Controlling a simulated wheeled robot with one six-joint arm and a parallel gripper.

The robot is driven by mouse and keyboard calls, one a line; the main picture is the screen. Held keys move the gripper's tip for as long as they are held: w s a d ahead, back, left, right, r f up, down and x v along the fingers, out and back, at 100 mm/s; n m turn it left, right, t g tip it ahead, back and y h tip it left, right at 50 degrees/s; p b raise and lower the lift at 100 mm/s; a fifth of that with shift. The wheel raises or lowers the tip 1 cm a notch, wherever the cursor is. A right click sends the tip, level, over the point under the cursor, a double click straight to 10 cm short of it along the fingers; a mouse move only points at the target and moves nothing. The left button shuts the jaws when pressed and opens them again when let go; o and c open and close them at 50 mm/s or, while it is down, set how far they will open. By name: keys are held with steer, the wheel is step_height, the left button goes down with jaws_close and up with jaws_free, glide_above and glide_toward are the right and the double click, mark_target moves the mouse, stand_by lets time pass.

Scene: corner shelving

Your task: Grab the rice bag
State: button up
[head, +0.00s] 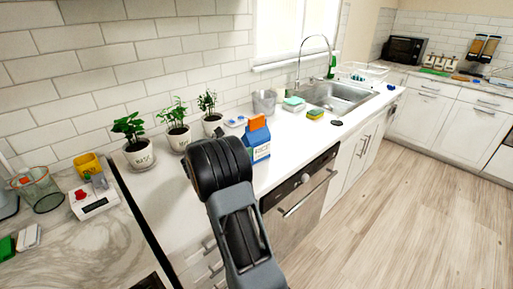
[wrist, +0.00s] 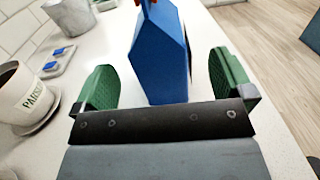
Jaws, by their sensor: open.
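The rice bag (head: 258,143) is a blue packet with an orange top and a white label. It stands upright on the white counter, just beyond my arm in the head view. In the wrist view the rice bag (wrist: 160,52) shows as a plain blue shape ahead, its top cut off by the frame edge. My gripper (wrist: 163,82) is open, with one green-padded finger on each side of the bag's lower part. A gap shows on both sides, wider on the right. In the head view my arm hides the fingers.
Potted plants (head: 174,127) stand along the wall left of the bag; one pot (wrist: 25,97) is left of my gripper. A small tray (head: 235,121) and grey cup (head: 264,102) are behind the bag. A sponge (head: 315,114) and sink (head: 338,97) lie right.

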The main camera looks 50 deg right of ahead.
mark_target(253, 139)
steer(key=shift+s+d+p, duration=0.15)
steer(key=shift+d+p, duration=0.05)
steer(key=shift+d, duration=1.4)
steer(key=shift+s+d+p, duration=0.15)
steer(key=shift+d+p, duration=0.05)
steer(key=shift+d, duration=1.4)
steer(key=shift+c, duration=0.4)
steer(key=c, duration=1.5)
